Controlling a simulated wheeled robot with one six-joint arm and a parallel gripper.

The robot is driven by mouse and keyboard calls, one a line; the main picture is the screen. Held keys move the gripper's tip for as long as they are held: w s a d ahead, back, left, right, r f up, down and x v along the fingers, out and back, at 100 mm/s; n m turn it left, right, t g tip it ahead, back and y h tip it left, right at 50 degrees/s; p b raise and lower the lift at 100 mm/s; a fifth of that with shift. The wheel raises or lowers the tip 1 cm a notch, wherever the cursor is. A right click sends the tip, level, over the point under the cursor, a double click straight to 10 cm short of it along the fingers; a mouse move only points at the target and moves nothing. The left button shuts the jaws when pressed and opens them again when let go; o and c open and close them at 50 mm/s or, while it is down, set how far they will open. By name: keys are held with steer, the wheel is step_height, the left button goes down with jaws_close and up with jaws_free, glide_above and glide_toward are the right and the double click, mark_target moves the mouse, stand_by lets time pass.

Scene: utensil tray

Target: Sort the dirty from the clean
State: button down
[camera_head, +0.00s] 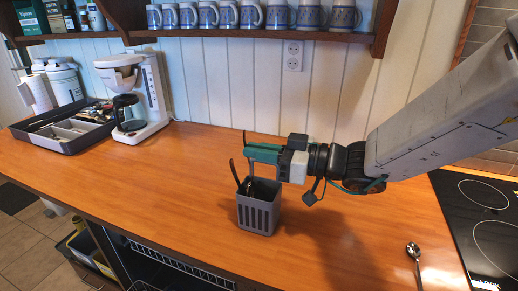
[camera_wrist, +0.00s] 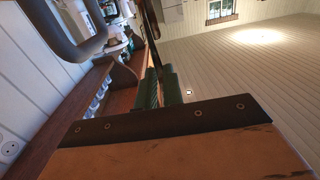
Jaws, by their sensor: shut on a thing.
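My gripper (camera_head: 262,152) has teal fingers and is above the grey slotted caddy (camera_head: 258,212), pointing left. In the wrist view my gripper (camera_wrist: 160,88) is shut on a thin dark utensil (camera_wrist: 151,45); its kind and whether it is dirty cannot be told. Black utensil parts (camera_head: 235,172) stick up from the caddy's left side; I cannot tell whether they belong to the held one. A metal spoon (camera_head: 413,250) with its bowl away from me lies on the counter at the right. The dark utensil tray (camera_head: 68,146), with pale compartments, is at the far left; its contents are unclear.
A white coffee maker (camera_head: 150,95) with a glass jug stands beside the tray. A black cooktop (camera_head: 480,225) is at the right edge. A shelf (camera_head: 250,34) with several blue-patterned mugs runs above. The wooden counter (camera_head: 180,165) between tray and caddy is clear.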

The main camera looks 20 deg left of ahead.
steer(key=c, duration=1.5)
jaws_free()
steer(key=shift+o, duration=0.2)
steer(key=d, duration=0.8)
steer(key=shift+s, duration=0.1)
